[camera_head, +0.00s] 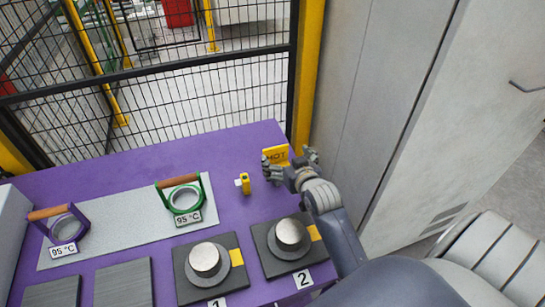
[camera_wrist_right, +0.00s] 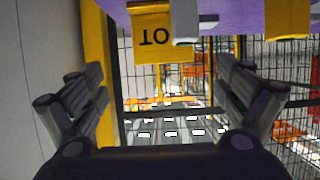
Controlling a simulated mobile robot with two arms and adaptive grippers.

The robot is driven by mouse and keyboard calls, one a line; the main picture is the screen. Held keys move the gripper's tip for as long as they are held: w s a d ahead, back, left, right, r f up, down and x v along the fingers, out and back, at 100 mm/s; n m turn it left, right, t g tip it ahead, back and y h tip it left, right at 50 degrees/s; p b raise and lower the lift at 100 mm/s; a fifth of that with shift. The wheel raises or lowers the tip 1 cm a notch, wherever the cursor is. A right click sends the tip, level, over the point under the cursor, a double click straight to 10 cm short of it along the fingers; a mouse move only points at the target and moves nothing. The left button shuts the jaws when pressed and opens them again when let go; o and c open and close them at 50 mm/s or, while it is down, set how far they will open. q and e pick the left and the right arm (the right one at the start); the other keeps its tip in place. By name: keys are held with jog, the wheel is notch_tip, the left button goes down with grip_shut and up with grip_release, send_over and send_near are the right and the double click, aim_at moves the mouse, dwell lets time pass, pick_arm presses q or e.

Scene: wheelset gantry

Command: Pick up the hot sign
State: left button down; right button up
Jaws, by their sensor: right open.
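The hot sign (camera_head: 275,152) is a small yellow plate with dark lettering, standing near the back right edge of the purple table (camera_head: 140,163). In the right wrist view the sign (camera_wrist_right: 150,50) shows upside down at the top, partly cut off. My right gripper (camera_head: 290,163) is open at the sign, its fingers to either side and partly covering it in the head view. In the right wrist view the fingers of my right gripper (camera_wrist_right: 157,95) are wide apart with nothing between them. I cannot tell whether they touch the sign. My left gripper is not in view.
A small yellow device (camera_head: 245,183) stands left of the sign. Two rings with wooden handles (camera_head: 184,197) (camera_head: 63,226) sit on a grey plate. Metal cylinders (camera_head: 206,260) (camera_head: 289,237) stand on dark pads in front. A mesh fence (camera_head: 190,95) and grey cabinet (camera_head: 375,75) border the table.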

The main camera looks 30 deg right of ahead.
aim_at(276, 149)
jog(key=x, duration=0.2)
jog(key=shift+w+d+f, duration=0.1)
jog(key=shift+w, duration=0.2)
jog(key=shift+w+p, duration=0.3)
jog(key=shift+w, duration=0.3)
jog(key=x, duration=0.4)
jog(key=c, duration=1.2)
